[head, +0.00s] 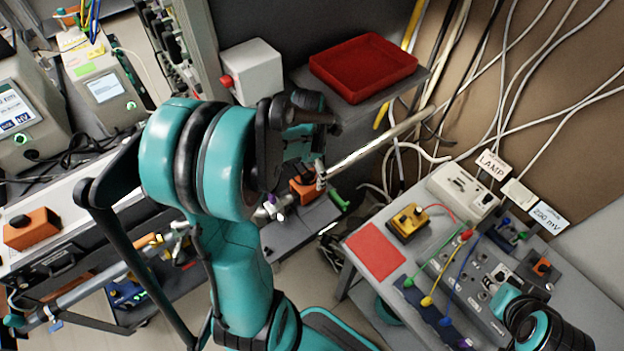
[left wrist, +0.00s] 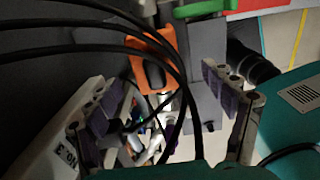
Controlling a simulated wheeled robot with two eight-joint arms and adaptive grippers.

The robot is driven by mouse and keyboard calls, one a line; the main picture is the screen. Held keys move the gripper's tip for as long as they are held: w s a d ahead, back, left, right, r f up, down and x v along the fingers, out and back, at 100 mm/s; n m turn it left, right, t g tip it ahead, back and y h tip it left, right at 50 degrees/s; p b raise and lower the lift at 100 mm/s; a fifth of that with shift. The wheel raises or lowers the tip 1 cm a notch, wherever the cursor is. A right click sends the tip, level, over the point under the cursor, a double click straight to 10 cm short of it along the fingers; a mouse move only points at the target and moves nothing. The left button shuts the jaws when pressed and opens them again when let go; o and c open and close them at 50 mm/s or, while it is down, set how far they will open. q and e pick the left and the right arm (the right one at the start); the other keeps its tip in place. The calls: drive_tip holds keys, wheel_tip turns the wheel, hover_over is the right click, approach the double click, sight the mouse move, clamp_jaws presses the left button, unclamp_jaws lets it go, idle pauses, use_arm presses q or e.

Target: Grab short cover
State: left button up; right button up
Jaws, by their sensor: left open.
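An orange block with a black top (head: 304,190) sits on a low grey shelf at the centre of the head view. It also shows in the left wrist view as an orange part with a dark knob (left wrist: 152,62). I cannot tell for sure whether it is the short cover. My left gripper (head: 295,196) is open around or just above this orange part. In the left wrist view the fingers of my left gripper (left wrist: 163,95) stand apart on either side, and contact is not clear. Black cables cross in front. My right gripper is not in view.
A red tray (head: 362,66) stands on a grey stand behind. A similar orange box (head: 32,228) lies on the left bench. The right table holds a red mat (head: 375,250), a yellow meter (head: 408,222) and several coloured leads. A long metal pipe (head: 380,143) runs beside my gripper.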

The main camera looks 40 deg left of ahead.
sight(308, 181)
use_arm(q)
drive_tip(key=f, duration=0.1)
drive_tip(key=f+b, duration=0.1)
drive_tip(key=f, duration=0.3)
drive_tip(key=shift+w+a+f+b, duration=0.15)
drive_tip(key=shift+a+f+b, duration=0.1)
drive_tip(key=shift+a+b, duration=0.1)
drive_tip(key=c, duration=1.3)
